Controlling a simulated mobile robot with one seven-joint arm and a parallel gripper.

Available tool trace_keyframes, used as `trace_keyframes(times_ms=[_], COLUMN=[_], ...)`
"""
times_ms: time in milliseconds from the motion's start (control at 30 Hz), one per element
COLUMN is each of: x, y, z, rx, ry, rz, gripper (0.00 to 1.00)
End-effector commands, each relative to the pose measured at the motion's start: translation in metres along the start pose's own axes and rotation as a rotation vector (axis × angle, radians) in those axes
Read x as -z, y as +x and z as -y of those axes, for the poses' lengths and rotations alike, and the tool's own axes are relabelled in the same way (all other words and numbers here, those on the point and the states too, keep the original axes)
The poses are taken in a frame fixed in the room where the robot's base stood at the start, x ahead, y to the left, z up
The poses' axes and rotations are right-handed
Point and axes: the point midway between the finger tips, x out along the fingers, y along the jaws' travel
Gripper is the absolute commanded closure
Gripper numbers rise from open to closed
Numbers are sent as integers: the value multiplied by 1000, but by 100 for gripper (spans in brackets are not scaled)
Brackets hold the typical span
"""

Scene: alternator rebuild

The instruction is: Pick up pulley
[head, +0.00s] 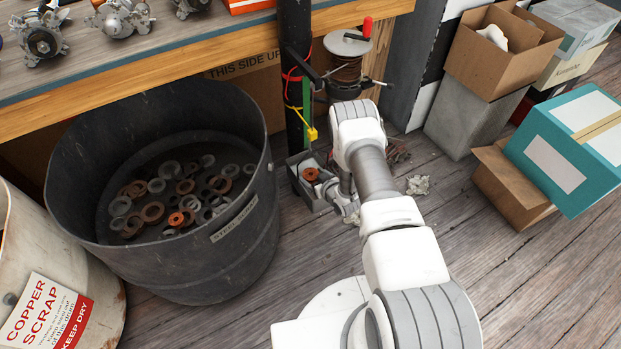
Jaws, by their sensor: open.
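No thing in the head view can be named as the pulley with certainty. A small grey metal box (312,200) stands on the floor by the dark post, with a rusty-orange round part (311,174) in it, too small to identify. The large dark bin (225,255) holds several grey and copper-coloured ring-shaped parts (153,211). My arm reaches down beside the grey box. My gripper (345,208) is small, low and partly hidden by my arm, just right of the box. It is open; I see nothing held in it. Contact with the box cannot be told.
A workbench (200,55) with alternator parts (122,16) runs along the upper left. A wire spool (347,62) stands behind my arm. A copper scrap drum (95,275) is at the left. Cardboard boxes (505,50) and a teal box (568,150) are at the right.

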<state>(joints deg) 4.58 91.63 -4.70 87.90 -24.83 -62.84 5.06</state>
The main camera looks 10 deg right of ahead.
Motion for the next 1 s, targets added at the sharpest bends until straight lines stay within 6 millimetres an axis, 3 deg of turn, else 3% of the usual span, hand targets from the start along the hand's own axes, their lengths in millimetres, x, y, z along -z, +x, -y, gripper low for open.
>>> trace_keyframes(times_ms=[200,667,1000], x=[0,0,3], y=[0,0,-2], z=[0,0,0], rx=[0,0,-1], ry=[1,1,0], rz=[1,1,-1], gripper=[15,97,97])
